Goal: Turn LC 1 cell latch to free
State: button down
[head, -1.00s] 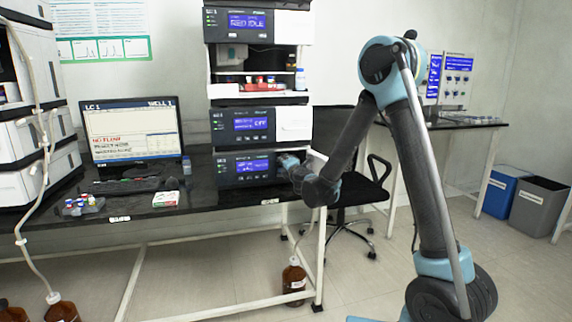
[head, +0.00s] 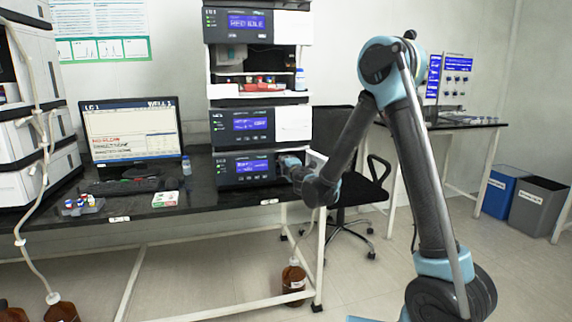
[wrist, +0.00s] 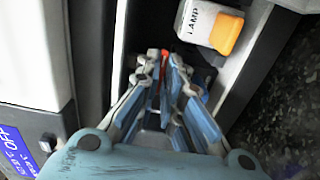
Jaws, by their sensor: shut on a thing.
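The LC 1 stack stands on the black bench in the head view, and its lowest module (head: 243,169) has a lit blue display. My gripper (head: 285,164) is at the right part of that module's front; its fingertips are too small to make out there. In the wrist view my gripper (wrist: 166,70) has its fingers close together in a dark recess, shut on a small red part, taken as the cell latch (wrist: 164,54). Only slivers of red show between and beside the fingertips, so the latch's angle cannot be told.
A white block marked LAMP with an orange end (wrist: 226,34) sits just right of my fingers in the wrist view. A monitor (head: 130,130), a vial rack (head: 82,205) and a chair (head: 345,185) are near the stack. Open floor lies before the bench.

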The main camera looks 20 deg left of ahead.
jog(key=shift+w+d, duration=0.1)
jog(key=shift+d, duration=0.05)
jog(key=c, duration=1.8)
grip_release()
jog(key=shift+f, duration=0.1)
jog(key=shift+o, duration=0.4)
jog(key=v, duration=1.1)
jog(key=shift+s+d, duration=0.2)
jog(key=shift+s, duration=0.2)
